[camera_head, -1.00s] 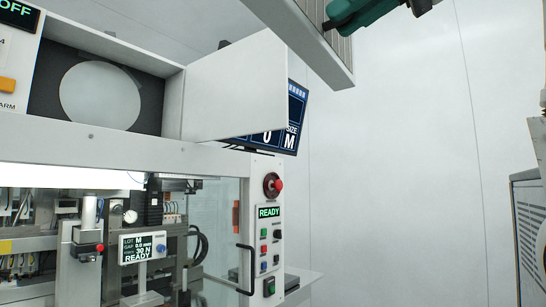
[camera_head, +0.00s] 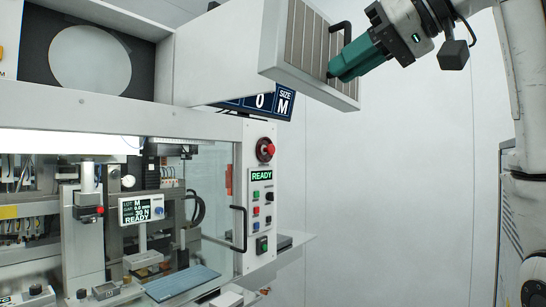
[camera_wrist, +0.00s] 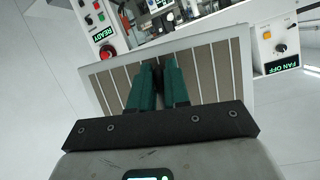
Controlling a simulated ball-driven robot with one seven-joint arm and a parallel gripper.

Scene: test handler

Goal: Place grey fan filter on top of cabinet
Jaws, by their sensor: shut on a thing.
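The grey fan filter (camera_head: 307,28) is a square framed panel with ribbed slats and a black handle (camera_head: 341,34). My gripper (camera_head: 333,73) has its green fingers shut at the handle and holds the filter tilted in the air, at the upper right of the cabinet. In the wrist view the ribbed filter (camera_wrist: 105,82) spreads beyond my gripper (camera_wrist: 159,70); the fingers hide most of the handle there. The white cabinet (camera_head: 170,115) has an open upper compartment with a pale round opening (camera_head: 90,60). In the picture the filter overlaps its white side panel (camera_head: 215,65).
A screen (camera_head: 284,105) showing "0" and "M" sits behind the filter. A READY control panel (camera_head: 262,195) with a red knob is on the cabinet's right front. A fan box (camera_wrist: 278,45) reads "FAN OFF". The space right of the cabinet is clear.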

